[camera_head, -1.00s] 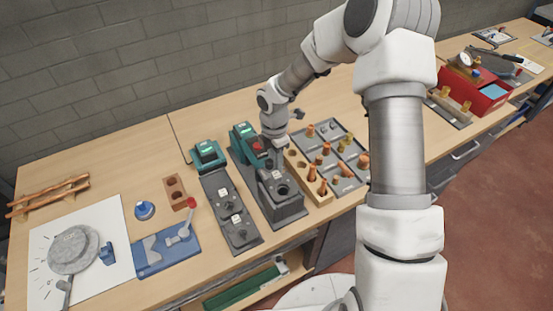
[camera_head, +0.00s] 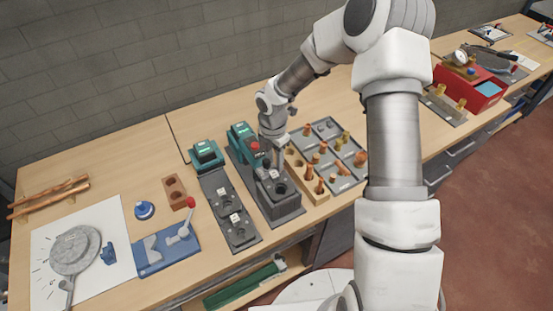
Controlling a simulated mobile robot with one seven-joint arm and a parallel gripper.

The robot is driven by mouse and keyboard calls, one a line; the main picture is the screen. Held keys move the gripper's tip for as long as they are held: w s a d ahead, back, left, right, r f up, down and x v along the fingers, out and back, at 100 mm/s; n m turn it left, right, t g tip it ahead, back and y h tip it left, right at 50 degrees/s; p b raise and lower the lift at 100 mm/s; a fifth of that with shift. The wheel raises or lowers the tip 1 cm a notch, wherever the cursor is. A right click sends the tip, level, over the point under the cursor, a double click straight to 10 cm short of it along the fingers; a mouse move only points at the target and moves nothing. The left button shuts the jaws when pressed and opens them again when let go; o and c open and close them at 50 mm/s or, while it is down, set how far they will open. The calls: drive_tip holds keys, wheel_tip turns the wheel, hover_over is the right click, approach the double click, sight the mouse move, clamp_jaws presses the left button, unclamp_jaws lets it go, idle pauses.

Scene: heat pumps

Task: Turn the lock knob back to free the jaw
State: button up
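My gripper (camera_head: 276,166) points down at the dark grey clamp fixture (camera_head: 283,206) in the middle of the bench. Its fingertips are small and partly hidden against the fixture, so I cannot tell whether they are open or shut, or whether they touch the lock knob. The fixture has a round dark opening on top and a small white label beside it. The lock knob and the jaw cannot be made out clearly. A teal unit with a lit screen (camera_head: 242,133) and a red button (camera_head: 255,146) stands behind the fixture.
A grey plate (camera_head: 244,237) with labelled sockets lies left of the fixture. A wooden block (camera_head: 316,197) and grey tray (camera_head: 353,184) with copper fittings lie to the right. A blue lever tool (camera_head: 166,258) stands further left. The bench behind is clear.

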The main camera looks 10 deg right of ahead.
sight(265, 159)
drive_tip(key=a+r+p, duration=0.2)
drive_tip(key=r, duration=0.1)
drive_tip(key=shift+a, duration=0.4)
drive_tip(key=r, duration=0.3)
drive_tip(key=shift+s+a, duration=0.3)
drive_tip(key=shift+s, duration=0.1)
drive_tip(key=shift+w+d+r, duration=0.2)
drive_tip(key=shift+d, duration=0.05)
drive_tip(key=shift+d+r, duration=0.1)
drive_tip(key=shift+r, duration=0.3)
drive_tip(key=shift+d+r, duration=0.1)
drive_tip(key=shift+d, duration=0.1)
drive_tip(key=s+d+r+m+t+h+b, duration=0.1)
drive_tip(key=s+d+r+m+b, duration=0.1)
drive_tip(key=s+d+r+m, duration=0.35)
drive_tip(key=s+d+r+m+t+h+b, duration=0.1)
drive_tip(key=s+d+r+m+b, duration=0.15)
drive_tip(key=r+m, duration=0.5)
drive_tip(key=s+d+r+m+t+y+b, duration=0.1)
drive_tip(key=s+r+m, duration=0.2)
drive_tip(key=s+m, duration=0.3)
drive_tip(key=s+d+r+m+t+y+b, duration=0.1)
drive_tip(key=s+r+m+t+b, duration=0.1)
drive_tip(key=s+m, duration=0.5)
drive_tip(key=s+r, duration=0.1)
drive_tip(key=s, duration=0.2)
drive_tip(key=shift+s+r+t, duration=0.2)
drive_tip(key=shift+t, duration=0.1)
